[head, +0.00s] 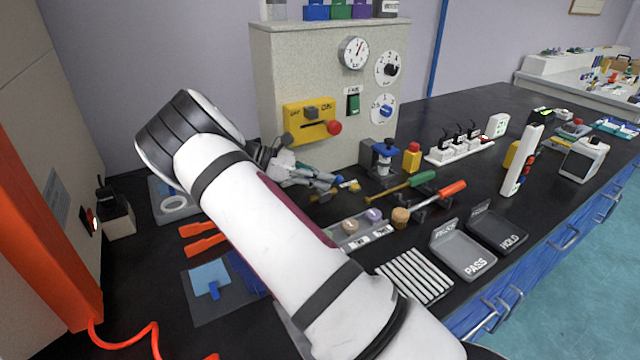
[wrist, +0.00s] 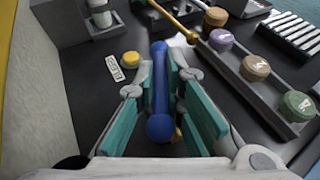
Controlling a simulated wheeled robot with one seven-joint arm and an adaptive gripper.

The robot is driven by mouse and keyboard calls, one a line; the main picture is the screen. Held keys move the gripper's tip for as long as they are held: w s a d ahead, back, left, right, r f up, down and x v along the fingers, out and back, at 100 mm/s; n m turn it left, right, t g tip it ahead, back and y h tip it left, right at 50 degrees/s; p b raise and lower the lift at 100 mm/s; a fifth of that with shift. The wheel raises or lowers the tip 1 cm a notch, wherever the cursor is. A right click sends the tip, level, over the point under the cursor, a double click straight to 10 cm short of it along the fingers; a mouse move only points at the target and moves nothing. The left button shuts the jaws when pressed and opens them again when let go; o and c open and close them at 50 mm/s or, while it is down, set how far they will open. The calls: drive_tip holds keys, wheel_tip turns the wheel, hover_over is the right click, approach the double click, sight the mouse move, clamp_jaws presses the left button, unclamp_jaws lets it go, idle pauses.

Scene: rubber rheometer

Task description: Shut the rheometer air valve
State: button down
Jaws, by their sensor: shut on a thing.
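A blue bar-shaped handle with rounded ends (wrist: 159,95), which looks like the air valve's handle, lies between the teal pads of my gripper (wrist: 160,85) in the wrist view. My gripper is shut on it. A little yellow shows under the handle; the valve body is mostly hidden. In the head view my gripper (head: 318,180) is low over the black bench, in front of the grey-beige rheometer cabinet (head: 290,80). A small yellow knob (wrist: 131,58) and a white label (wrist: 115,68) lie beside the gripper.
A yellow switch box with a red knob (head: 310,122) is on the cabinet just above my gripper.

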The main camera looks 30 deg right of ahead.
idle(0.5)
drive_tip(key=c, duration=1.7)
unclamp_jaws()
drive_tip(key=v, duration=1.2)
